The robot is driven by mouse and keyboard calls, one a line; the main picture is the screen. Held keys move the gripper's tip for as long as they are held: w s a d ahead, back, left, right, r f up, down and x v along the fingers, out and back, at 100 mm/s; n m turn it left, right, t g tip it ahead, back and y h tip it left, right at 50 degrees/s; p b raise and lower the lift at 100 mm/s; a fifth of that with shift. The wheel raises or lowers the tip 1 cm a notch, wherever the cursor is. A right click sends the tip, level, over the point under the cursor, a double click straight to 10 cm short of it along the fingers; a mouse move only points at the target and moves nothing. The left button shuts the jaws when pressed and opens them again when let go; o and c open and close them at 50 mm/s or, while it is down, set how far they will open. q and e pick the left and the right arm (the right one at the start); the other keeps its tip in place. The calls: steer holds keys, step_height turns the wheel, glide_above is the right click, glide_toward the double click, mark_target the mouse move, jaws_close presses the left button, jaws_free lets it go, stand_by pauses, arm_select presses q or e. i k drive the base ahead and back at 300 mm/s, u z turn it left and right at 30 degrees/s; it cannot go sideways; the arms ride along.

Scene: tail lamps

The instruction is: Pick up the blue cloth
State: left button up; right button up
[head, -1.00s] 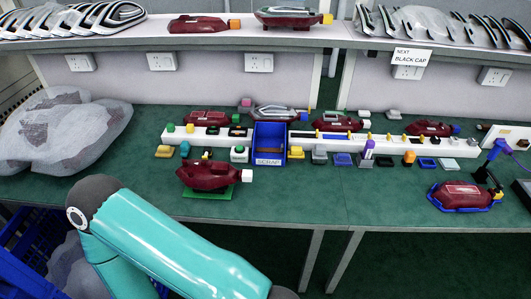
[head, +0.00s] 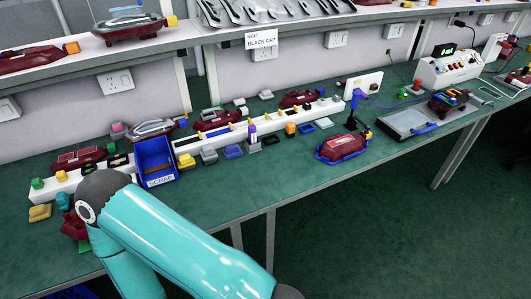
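I cannot make out a blue cloth in the head view. Blue things that show are a bin marked SCRAP (head: 155,160), a small flat blue piece (head: 233,152) in the row of small parts, and a blue holder under a dark red lamp (head: 343,146). A teal arm link of mine crosses the lower left, in front of the bench edge. Neither gripper is in view.
The green bench (head: 290,172) carries a long white rail (head: 245,133) with lamps and small parts along it. A grey tray (head: 411,122) and a white instrument (head: 447,69) stand at the right. A shelf with lamps runs above. The bench front is mostly clear mid-view.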

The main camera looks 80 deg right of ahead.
mark_target(231, 152)
steer(key=u, duration=0.6)
steer(key=i, duration=0.15)
steer(key=z, duration=2.05)
steer(key=i, duration=0.25)
steer(key=z, duration=1.75)
steer(key=k, duration=0.55)
steer(key=z, duration=0.4)
steer(key=i, duration=0.55)
steer(key=u, duration=0.25)
